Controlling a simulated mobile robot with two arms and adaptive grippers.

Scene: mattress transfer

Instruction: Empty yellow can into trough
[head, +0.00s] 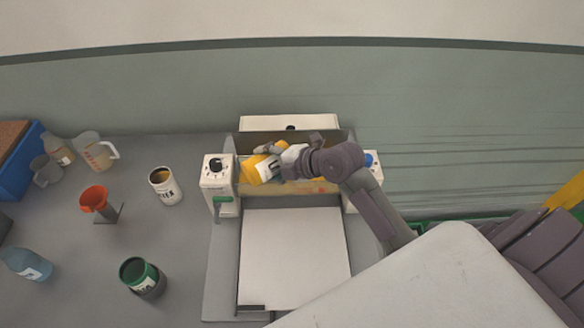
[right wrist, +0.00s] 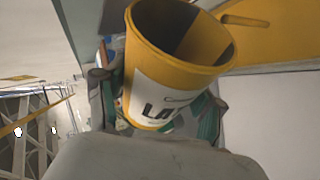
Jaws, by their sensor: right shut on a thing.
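The yellow can (head: 256,169) with a white label is in my right gripper (head: 282,160), above the trough (head: 308,187) of the machine. In the head view the can is tilted, its mouth toward the left. In the right wrist view the can (right wrist: 177,60) fills the middle between the fingers of my right gripper (right wrist: 160,110). Its mouth faces away from the wrist, and its inside looks dark and yellow-brown. Some yellow or orange shows along the trough. Whether anything is pouring out cannot be told. My left gripper is not in view.
The machine has a white left housing (head: 217,176) with a black knob and green handle, and a flat white bed (head: 294,258). A white can (head: 165,186), a green can (head: 142,278), an orange funnel (head: 97,201), a blue bottle (head: 27,264) and jugs stand on the left.

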